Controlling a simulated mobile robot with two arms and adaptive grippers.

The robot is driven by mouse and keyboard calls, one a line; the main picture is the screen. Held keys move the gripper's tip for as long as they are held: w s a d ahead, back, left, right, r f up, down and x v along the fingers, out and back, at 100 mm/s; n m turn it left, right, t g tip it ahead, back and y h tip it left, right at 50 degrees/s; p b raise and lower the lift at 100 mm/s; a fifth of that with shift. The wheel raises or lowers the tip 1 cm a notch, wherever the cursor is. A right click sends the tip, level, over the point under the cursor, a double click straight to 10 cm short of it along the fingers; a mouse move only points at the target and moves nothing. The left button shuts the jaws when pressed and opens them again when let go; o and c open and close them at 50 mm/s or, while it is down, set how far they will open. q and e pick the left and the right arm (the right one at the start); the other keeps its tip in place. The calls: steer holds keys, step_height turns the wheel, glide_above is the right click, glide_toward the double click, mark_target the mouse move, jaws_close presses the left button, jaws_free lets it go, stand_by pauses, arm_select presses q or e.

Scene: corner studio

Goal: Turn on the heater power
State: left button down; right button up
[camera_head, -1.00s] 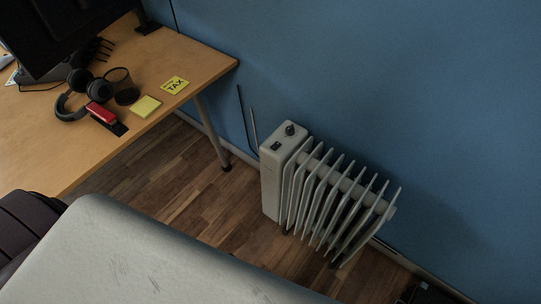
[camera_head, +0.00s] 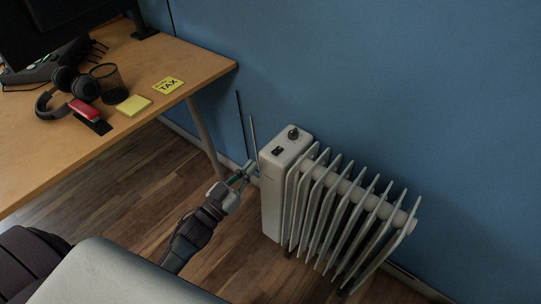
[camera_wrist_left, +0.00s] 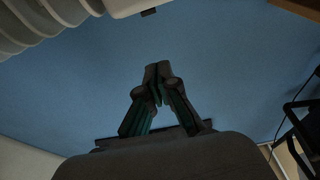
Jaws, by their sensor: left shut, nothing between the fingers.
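The heater (camera_head: 340,205) is a white finned oil radiator standing upright on the floor by the blue wall. On top of its end box are a dark switch (camera_head: 277,151) and a round knob (camera_head: 293,133). My left gripper (camera_head: 248,170) is shut and empty, just left of the end box and below its top. Whether its tips touch the box is unclear. In the left wrist view the shut fingers (camera_wrist_left: 157,80) point toward the blue wall, and part of the heater (camera_wrist_left: 40,25) shows at the upper left. My right gripper is not in view.
A desk leg (camera_head: 205,140) stands left of the heater. Wooden floor (camera_head: 120,205) is open between them.

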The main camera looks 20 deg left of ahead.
arm_select(q)
steer(key=r, duration=0.2)
glide_above(271, 159)
steer(key=shift+s+a+f+b, duration=0.1)
steer(key=shift+s+a+b, duration=0.1)
steer(key=shift+b, duration=0.2)
steer(key=shift+w+d+f, duration=0.2)
steer(key=shift+w, duration=0.45)
steer(key=f, duration=0.1)
steer(key=f+b, duration=0.1)
steer(key=shift+s+a+f, duration=0.1)
steer(key=shift+s+f, duration=0.25)
steer(key=shift+f, duration=0.35)
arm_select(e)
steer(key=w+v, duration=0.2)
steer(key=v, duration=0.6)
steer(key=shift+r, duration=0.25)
arm_select(q)
steer(key=shift+b, duration=0.4)
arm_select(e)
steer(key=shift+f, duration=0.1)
